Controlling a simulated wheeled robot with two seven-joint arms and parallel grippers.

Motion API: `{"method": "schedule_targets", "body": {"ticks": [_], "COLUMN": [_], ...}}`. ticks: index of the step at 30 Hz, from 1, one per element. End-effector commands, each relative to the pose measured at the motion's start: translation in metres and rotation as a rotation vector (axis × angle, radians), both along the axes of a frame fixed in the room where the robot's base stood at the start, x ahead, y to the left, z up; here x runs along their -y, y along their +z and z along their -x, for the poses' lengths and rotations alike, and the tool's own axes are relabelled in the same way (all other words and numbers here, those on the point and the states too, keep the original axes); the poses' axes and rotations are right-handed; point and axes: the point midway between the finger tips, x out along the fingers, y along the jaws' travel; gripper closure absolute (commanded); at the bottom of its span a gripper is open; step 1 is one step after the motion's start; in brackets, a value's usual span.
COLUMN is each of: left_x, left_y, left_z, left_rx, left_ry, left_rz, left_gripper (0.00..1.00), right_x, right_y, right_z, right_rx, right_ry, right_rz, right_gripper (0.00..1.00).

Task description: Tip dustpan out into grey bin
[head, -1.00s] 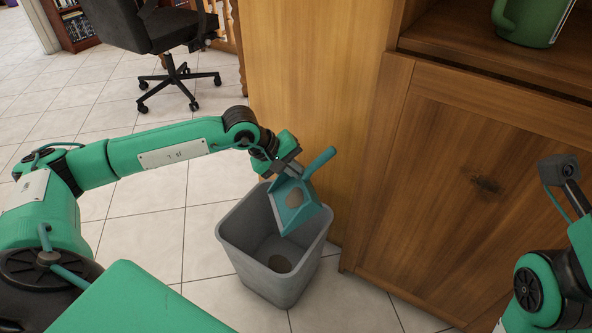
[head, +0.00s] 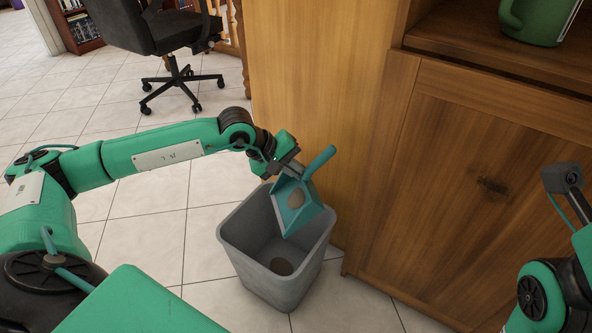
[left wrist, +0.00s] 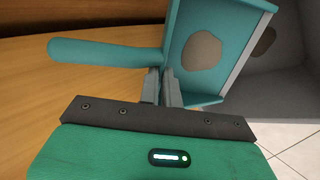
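The teal dustpan (head: 311,207) is steeply tilted over the grey bin (head: 295,277), its lower edge inside the bin's mouth. Its handle (head: 321,158) points up and right. A brownish patch of dirt (head: 295,199) shows on the pan, also in the left wrist view (left wrist: 201,51). Another brown patch (head: 281,267) lies on the bin's floor. My left gripper (head: 288,172) is shut on the dustpan near the handle's base; its fingers (left wrist: 162,88) pinch it in the left wrist view. My right arm is at the right edge; its fingers do not show.
A wooden cabinet (head: 440,180) stands close behind and right of the bin. A black office chair (head: 170,45) stands at the back left. The tiled floor (head: 150,240) left of the bin is clear.

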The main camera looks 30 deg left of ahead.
Motion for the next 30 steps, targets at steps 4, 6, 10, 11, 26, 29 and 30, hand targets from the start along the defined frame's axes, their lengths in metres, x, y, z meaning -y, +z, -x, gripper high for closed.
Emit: {"method": "schedule_targets", "body": {"ticks": [4,6,10,11,26,29,30], "left_x": [-0.002,-0.003,-0.004,-0.004,-0.005,-0.006,-0.007], "left_y": [-0.002,-0.001,0.001,0.002,0.002,0.001,0.001], "left_z": [0.002,0.002,0.004,0.004,0.005,0.006,0.006], "left_rx": [0.011,0.021,0.032,0.034,0.038,0.046,0.050], "left_ry": [0.001,0.001,0.001,0.001,0.000,0.001,0.002], "left_rz": [0.012,0.020,0.031,0.033,0.037,0.046,0.049], "left_gripper": [1.00,1.00,1.00,1.00,1.00,1.00,1.00], "right_x": [0.000,0.000,0.000,0.000,0.000,0.000,0.000], "right_y": [-0.007,-0.011,-0.014,-0.014,-0.016,-0.021,-0.023], "right_z": [0.000,0.000,0.000,0.000,0.000,0.000,0.000], "right_rx": [0.000,0.000,0.000,0.000,0.000,0.000,0.000], "right_ry": [0.000,0.000,0.000,0.000,0.000,0.000,0.000], "right_rz": [0.000,0.000,0.000,0.000,0.000,0.000,0.000], "right_gripper": [0.64,0.64,0.64,0.64,0.64,0.64,0.64]}}
